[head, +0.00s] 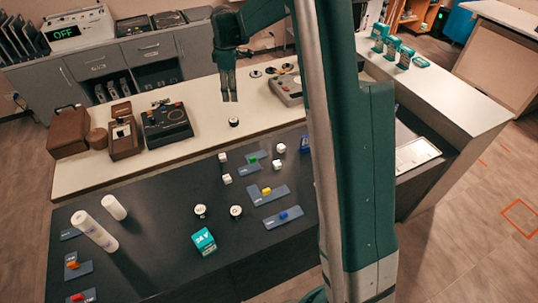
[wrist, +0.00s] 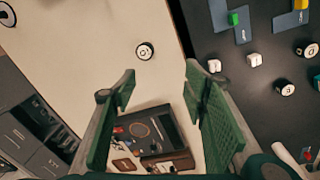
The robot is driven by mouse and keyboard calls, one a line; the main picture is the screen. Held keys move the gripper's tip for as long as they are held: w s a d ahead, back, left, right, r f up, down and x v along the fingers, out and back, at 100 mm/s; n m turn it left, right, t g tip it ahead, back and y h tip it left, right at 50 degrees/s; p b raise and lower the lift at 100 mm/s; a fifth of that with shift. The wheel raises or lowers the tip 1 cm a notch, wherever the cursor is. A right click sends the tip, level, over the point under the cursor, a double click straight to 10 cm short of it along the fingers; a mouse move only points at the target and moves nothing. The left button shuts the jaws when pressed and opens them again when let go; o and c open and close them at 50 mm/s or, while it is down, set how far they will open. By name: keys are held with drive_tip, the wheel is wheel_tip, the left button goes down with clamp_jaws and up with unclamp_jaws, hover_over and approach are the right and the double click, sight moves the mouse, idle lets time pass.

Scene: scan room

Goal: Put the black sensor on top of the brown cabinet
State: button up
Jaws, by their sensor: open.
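A small round black piece with a white top (head: 233,122), which looks like the black sensor, stands alone on the cream counter. It also shows in the wrist view (wrist: 145,51), beyond the fingertips. My gripper (head: 229,98) points down above the counter, just over that piece in the head view. Its green fingers (wrist: 161,84) are apart with nothing between them. A brown box (head: 68,133) stands at the counter's left end and may be the brown cabinet. A smaller open brown case (head: 123,135) stands to its right.
A black recorder-like device (head: 167,122) sits right of the brown case. A grey device (head: 287,88) is at the back. The black table (head: 150,260) in front holds white cylinders (head: 95,232), cubes and similar round pieces (head: 236,211). The counter between has free room.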

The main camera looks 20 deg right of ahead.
drive_tip(key=s+a+r+m+t, duration=0.1)
drive_tip(key=s+r+m, duration=0.1)
drive_tip(key=s+r, duration=0.45)
drive_tip(key=s+a+r+m+t, duration=0.1)
drive_tip(key=s+r+m, duration=0.15)
drive_tip(key=s, duration=0.65)
drive_tip(key=s+a+r+m+t, duration=0.1)
drive_tip(key=s+r+m, duration=0.1)
drive_tip(key=s+r, duration=0.5)
drive_tip(key=s+a+f+m+t, duration=0.1)
drive_tip(key=s+f+m, duration=0.2)
drive_tip(key=s, duration=0.9)
drive_tip(key=s+f+m+t, duration=0.2)
drive_tip(key=s+f+m, duration=0.1)
drive_tip(key=s, duration=1)
drive_tip(key=shift+s+a+m, duration=0.2)
drive_tip(key=shift+a+m, duration=0.15)
drive_tip(key=shift+m, duration=0.1)
